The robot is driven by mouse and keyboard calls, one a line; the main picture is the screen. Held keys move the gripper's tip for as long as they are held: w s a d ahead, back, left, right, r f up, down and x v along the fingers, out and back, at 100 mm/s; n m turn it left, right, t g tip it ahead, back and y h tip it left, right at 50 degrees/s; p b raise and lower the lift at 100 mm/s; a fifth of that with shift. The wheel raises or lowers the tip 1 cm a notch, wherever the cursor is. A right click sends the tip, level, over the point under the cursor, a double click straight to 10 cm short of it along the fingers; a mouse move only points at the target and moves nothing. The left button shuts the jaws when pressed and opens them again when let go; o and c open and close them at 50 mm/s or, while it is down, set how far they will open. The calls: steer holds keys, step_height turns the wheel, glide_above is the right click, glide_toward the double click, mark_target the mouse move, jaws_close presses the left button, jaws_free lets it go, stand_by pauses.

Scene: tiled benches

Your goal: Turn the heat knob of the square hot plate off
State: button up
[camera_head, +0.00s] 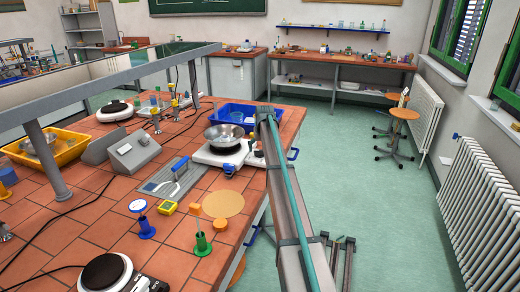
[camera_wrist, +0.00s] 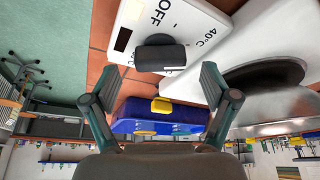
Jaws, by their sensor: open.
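The hot plate (camera_head: 207,157) is a white unit near the bench's right edge in the head view, with a shiny metal pan (camera_head: 224,135) on its dark round plate. In the wrist view its white panel (camera_wrist: 195,25) carries OFF and 40°C markings. The dark heat knob (camera_wrist: 160,53) stands on that panel. My gripper (camera_wrist: 161,74) is open, its two fingers to either side of the knob's line with gaps on both sides. I cannot tell whether the fingertips reach knob depth. In the head view my arm ends beside the hot plate and its fingers are hard to make out.
A blue tray (camera_head: 223,113) stands just behind the hot plate; a blue container also shows between my fingers in the wrist view (camera_wrist: 135,118). The pan's metal side (camera_wrist: 270,108) is close to my right finger. A grey scraper-like tool (camera_head: 175,178) lies left of the hot plate.

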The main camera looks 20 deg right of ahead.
steer(key=shift+x, duration=1.15)
steer(key=c, duration=1.2)
